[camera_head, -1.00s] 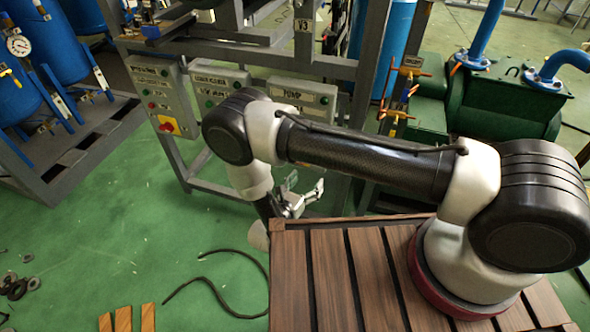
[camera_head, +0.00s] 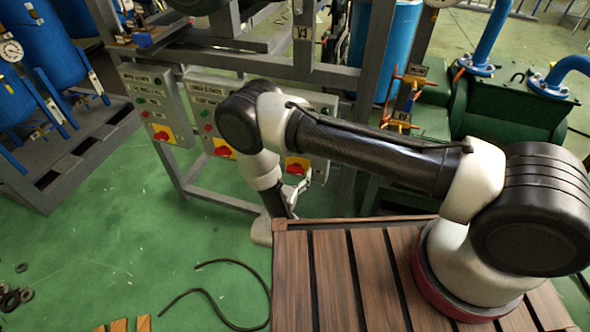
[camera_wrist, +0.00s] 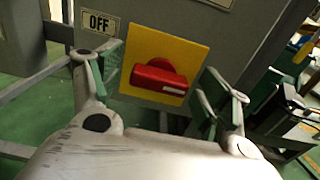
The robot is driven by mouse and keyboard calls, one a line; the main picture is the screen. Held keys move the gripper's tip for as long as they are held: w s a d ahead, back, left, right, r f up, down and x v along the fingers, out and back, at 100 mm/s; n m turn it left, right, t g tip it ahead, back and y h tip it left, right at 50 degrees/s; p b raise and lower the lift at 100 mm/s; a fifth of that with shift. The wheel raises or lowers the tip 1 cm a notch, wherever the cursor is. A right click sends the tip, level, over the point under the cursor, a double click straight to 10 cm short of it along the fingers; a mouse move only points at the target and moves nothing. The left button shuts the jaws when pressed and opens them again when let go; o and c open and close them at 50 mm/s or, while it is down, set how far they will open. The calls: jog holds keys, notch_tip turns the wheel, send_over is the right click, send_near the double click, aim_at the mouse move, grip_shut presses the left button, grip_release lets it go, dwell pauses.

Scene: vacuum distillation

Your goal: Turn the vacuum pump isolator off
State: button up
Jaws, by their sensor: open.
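The pump isolator is a red knob (camera_wrist: 160,78) on a yellow plate (camera_wrist: 190,52) on a grey panel in the wrist view. Its grip lies nearly level, tilted slightly down to the right. An "OFF" label (camera_wrist: 98,22) is at the plate's upper left. My gripper (camera_wrist: 158,72) is open, one finger left and one right of the knob, with no clear contact seen. In the head view the rightmost yellow plate with a red knob (camera_head: 297,165) shows just above my gripper (camera_head: 296,188), partly hidden by my arm.
Two similar isolators, a left one (camera_head: 162,133) and a middle one (camera_head: 222,147), sit on neighbouring grey boxes. A grey steel frame (camera_head: 340,75) surrounds them. A slatted wooden surface (camera_head: 335,280) lies below my arm. A black cable (camera_head: 235,262) lies on the green floor.

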jog(key=c, duration=1)
jog(key=shift+n, duration=0.3)
jog(key=n, duration=0.9)
jog(key=shift+a, duration=0.15)
jog(key=n, duration=0.4)
jog(key=shift+f, duration=0.15)
jog(key=shift+f+n, duration=0.1)
jog(key=shift+n, duration=2)
